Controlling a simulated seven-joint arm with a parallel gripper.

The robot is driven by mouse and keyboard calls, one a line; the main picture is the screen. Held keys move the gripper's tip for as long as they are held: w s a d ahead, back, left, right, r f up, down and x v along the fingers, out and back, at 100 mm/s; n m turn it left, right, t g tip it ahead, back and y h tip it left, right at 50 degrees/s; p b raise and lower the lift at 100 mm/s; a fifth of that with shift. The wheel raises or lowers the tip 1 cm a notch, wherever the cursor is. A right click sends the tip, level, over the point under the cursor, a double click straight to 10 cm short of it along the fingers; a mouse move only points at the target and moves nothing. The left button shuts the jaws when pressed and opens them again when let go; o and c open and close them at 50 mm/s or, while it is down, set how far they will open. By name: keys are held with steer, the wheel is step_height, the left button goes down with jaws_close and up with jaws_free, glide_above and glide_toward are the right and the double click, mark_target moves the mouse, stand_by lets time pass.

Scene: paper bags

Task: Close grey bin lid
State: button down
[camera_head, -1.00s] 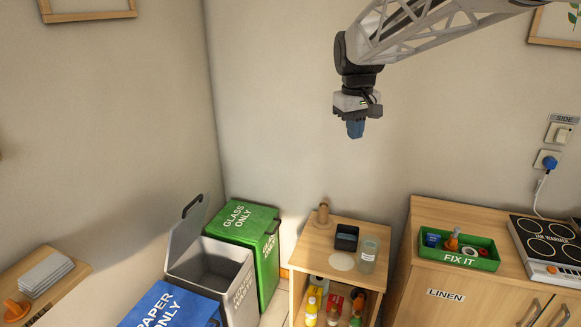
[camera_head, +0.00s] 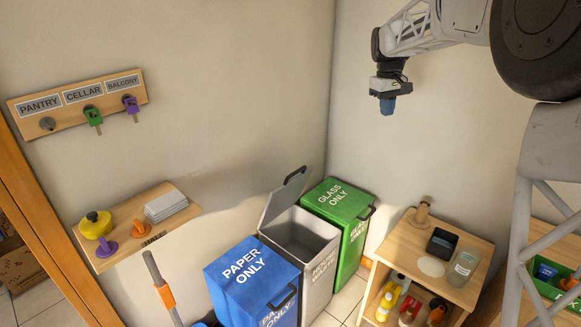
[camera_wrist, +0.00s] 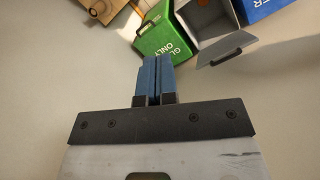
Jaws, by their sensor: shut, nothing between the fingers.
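The grey bin (camera_head: 308,262) stands in the corner between the blue and green bins, its front lettered house waste. Its lid (camera_head: 284,197) is up, leaning back toward the wall, with a dark handle at its free edge, and the inside is open to view. In the wrist view the lid (camera_wrist: 225,48) and the bin's opening (camera_wrist: 203,17) show at the top. My gripper (camera_head: 387,108) hangs high in front of the right wall, above and to the right of the bins, touching nothing. In the wrist view its blue fingers (camera_wrist: 154,62) are together and empty.
The blue paper bin (camera_head: 245,275) and green glass bin (camera_head: 340,205) flank the grey one, lids down. A wooden cabinet (camera_head: 400,240) with a jar and dark box stands right. A wall shelf (camera_head: 135,247) is left. Air above the bins is clear.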

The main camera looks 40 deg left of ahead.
steer(key=s+a+f+n, duration=0.2)
steer(key=a+f, duration=0.4)
steer(key=a, duration=0.6)
steer(key=s+a+f+n+h, duration=0.1)
steer(key=a+f, duration=0.5)
steer(key=a, duration=0.7)
steer(key=s+a+f+n, duration=0.2)
steer(key=a+f, duration=0.4)
steer(key=a, duration=0.6)
steer(key=shift+s+a+f+n, duration=0.3)
steer(key=shift+s+a+n, duration=0.1)
steer(key=shift+s, duration=0.4)
steer(key=shift+f, duration=0.15)
steer(key=shift+d+f, duration=0.95)
steer(key=shift+f, duration=1)
steer(key=shift+d+f, duration=0.9)
steer(key=shift+f, duration=1.05)
steer(key=shift+d+f, duration=0.95)
steer(key=shift+f, duration=1)
steer(key=shift+d, duration=0.15)
